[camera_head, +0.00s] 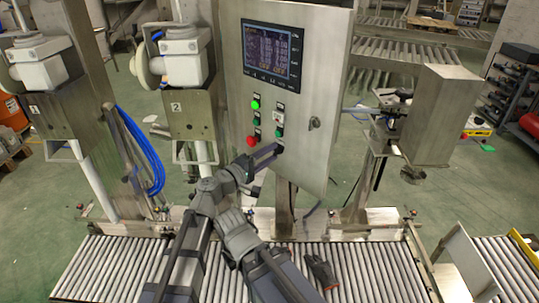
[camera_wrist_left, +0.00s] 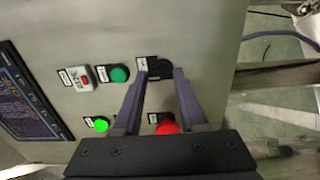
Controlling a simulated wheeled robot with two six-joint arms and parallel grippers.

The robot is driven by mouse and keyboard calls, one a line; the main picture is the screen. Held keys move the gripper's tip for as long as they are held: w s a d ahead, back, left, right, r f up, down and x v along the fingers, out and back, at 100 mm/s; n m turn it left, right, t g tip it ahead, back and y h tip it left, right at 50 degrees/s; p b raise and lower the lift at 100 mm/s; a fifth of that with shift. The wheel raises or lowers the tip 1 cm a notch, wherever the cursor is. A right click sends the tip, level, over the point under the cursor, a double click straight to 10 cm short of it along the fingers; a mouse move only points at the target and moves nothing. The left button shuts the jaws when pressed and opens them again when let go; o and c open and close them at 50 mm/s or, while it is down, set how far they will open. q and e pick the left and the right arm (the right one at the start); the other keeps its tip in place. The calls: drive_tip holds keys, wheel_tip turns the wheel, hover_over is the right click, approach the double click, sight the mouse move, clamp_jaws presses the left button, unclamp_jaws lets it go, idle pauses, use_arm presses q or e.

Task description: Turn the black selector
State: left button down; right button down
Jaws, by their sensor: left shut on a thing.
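The black selector (camera_wrist_left: 159,66) is a dark knob low on the steel control cabinet's face, below a green button (camera_wrist_left: 119,74). My left gripper (camera_wrist_left: 159,74) has its two fingers on either side of the knob and is shut on it. In the head view my left gripper (camera_head: 272,153) reaches up to the lower right of the button group and mostly hides the selector. Which way the selector points is not clear. My right gripper is not in view.
The cabinet (camera_head: 317,105) carries a screen (camera_head: 271,54), a lit green lamp (camera_head: 255,104) and a red button (camera_head: 250,141) close to my left gripper. A roller conveyor (camera_head: 100,270) runs below, with a dark glove (camera_head: 321,271) on it. A steel box (camera_head: 438,115) stands to the right.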

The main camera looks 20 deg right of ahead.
use_arm(q)
drive_tip(key=shift+c, duration=2.3)
unclamp_jaws()
drive_tip(key=v, duration=0.8)
drive_tip(key=shift+f, duration=0.1)
